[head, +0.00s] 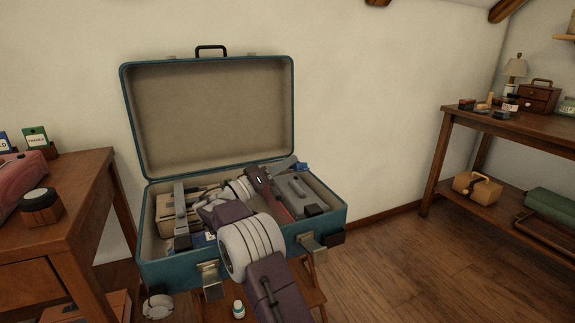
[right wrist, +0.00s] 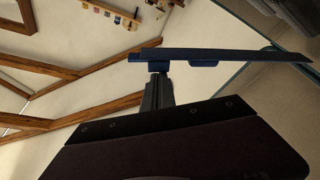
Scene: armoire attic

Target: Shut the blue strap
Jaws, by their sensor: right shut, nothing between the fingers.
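The blue strap (right wrist: 225,55) runs across the right wrist view as a long, thin blue bar with short tabs underneath. In the head view only a small blue piece (head: 303,167) shows at the back right of the open teal suitcase (head: 165,264); the rest is hard to make out. My right gripper (head: 287,163) reaches over the suitcase from the front and is shut and empty. In the right wrist view its fingertips (right wrist: 157,72) are right at the strap's underside; I cannot tell whether they touch. My left gripper is not in view.
The suitcase lid (head: 210,115) stands open against the wall. Grey and tan items fill the case. A wooden table (head: 75,215) stands at left with a red case (head: 22,182); a workbench (head: 430,165) stands at right.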

